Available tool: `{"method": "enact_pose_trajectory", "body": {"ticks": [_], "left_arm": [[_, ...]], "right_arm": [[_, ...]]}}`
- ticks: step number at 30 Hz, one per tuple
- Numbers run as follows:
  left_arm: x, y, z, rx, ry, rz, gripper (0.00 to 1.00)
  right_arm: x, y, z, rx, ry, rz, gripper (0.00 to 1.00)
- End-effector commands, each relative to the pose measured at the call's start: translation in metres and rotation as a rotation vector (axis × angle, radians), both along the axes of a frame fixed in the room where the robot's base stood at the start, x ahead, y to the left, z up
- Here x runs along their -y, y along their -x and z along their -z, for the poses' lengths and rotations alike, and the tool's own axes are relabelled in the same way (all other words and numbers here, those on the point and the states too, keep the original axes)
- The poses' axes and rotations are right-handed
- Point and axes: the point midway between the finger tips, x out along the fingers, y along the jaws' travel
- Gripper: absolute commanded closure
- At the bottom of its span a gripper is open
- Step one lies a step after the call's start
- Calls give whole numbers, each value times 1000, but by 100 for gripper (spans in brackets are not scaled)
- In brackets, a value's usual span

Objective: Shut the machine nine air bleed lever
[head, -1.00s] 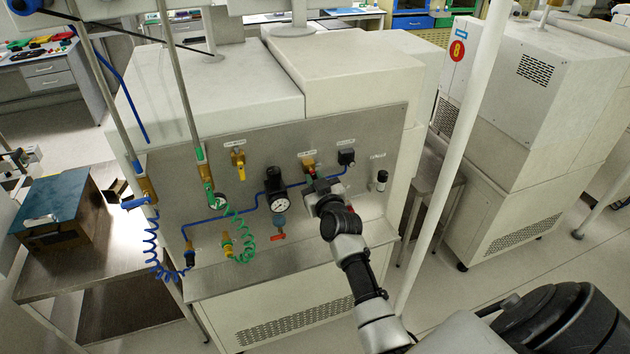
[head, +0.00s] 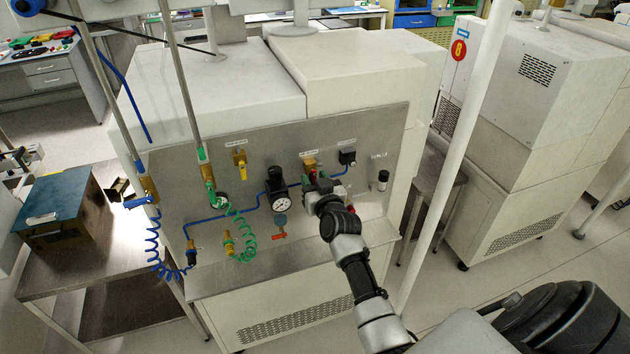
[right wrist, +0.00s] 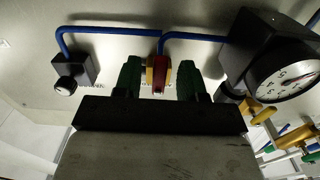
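The machine panel (head: 240,180) faces me. Its air bleed valve, brass with a red lever (right wrist: 160,76), sits on a blue air line, between a pressure gauge and a black fitting. In the head view the red lever (head: 312,176) shows just below the brass body, partly hidden by my gripper. My right gripper (head: 316,183) is at the valve. In the right wrist view the green fingertips of the right gripper (right wrist: 160,82) stand on either side of the lever, with small gaps; it is open. My left gripper is not in view.
The gauge (head: 282,204) is left of my right gripper, with another red lever (head: 279,236) below it. A black fitting (head: 347,157) is close on the right. Coiled green (head: 245,245) and blue (head: 155,250) hoses hang further left. A white pole (head: 455,150) stands right of my arm.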

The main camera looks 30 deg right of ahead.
Motion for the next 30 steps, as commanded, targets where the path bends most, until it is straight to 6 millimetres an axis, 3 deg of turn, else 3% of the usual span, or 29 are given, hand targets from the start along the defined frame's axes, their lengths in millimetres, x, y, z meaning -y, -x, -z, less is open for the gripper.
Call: {"method": "enact_pose_trajectory", "body": {"ticks": [11,24,30], "left_arm": [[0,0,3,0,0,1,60],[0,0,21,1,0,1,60],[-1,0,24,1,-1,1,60]], "right_arm": [[-2,10,2,0,2,0,60],[-20,84,3,-1,1,1,60],[-25,103,1,0,2,0,60]]}}
